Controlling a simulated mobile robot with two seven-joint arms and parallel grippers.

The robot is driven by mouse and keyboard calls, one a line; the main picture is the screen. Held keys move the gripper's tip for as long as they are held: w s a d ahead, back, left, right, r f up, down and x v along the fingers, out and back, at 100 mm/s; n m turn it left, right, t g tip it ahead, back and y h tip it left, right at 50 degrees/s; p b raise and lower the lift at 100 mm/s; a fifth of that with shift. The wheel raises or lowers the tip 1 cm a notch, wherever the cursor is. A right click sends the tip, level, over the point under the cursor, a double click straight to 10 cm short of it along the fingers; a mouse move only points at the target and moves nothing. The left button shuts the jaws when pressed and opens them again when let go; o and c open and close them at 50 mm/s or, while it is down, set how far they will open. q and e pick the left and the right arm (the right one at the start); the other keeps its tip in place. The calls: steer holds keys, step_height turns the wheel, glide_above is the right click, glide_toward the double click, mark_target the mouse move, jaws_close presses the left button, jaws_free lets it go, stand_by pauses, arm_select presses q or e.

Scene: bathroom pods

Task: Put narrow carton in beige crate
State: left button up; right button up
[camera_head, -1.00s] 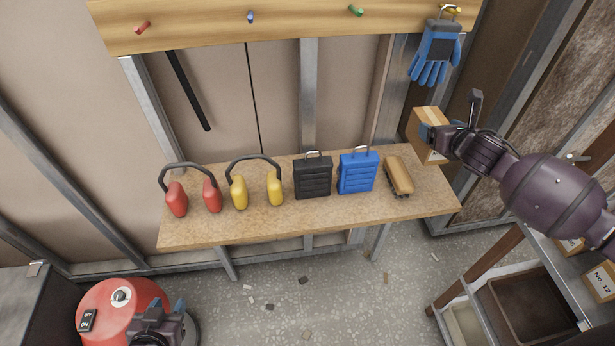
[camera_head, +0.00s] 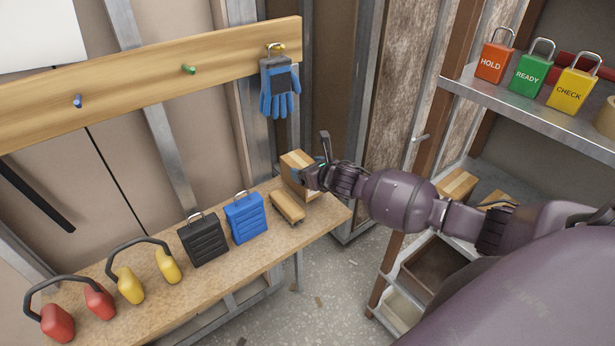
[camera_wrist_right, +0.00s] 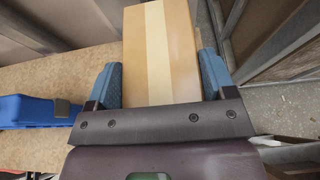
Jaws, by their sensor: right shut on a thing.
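A narrow carton (camera_head: 297,172), brown cardboard with a pale tape strip, is held by my right gripper (camera_head: 316,174) at the right end of the workbench. In the right wrist view the carton (camera_wrist_right: 160,45) sits between the two blue fingers of the gripper (camera_wrist_right: 161,80), which are shut on its sides. In the head view I cannot tell whether the carton's base clears the bench. A pale beige crate (camera_head: 402,306) shows partly on the low part of the rack at right, below a brown crate; my arm hides some of that area. My left gripper is out of view.
The bench (camera_head: 215,285) holds a brush (camera_head: 287,206), blue and black cases (camera_head: 246,217) and red and yellow ear defenders. Gloves (camera_head: 279,88) hang above. The rack has a brown crate (camera_head: 402,268), more cartons (camera_head: 456,185) and lockout tags on its upper shelf (camera_head: 520,105).

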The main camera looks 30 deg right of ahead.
steer(key=shift+f, duration=1.3)
steer(key=o, duration=0.7)
steer(key=shift+f, duration=0.2)
steer(key=o, duration=0.4)
steer(key=shift+o, duration=0.2)
steer(key=shift+r, duration=0.15)
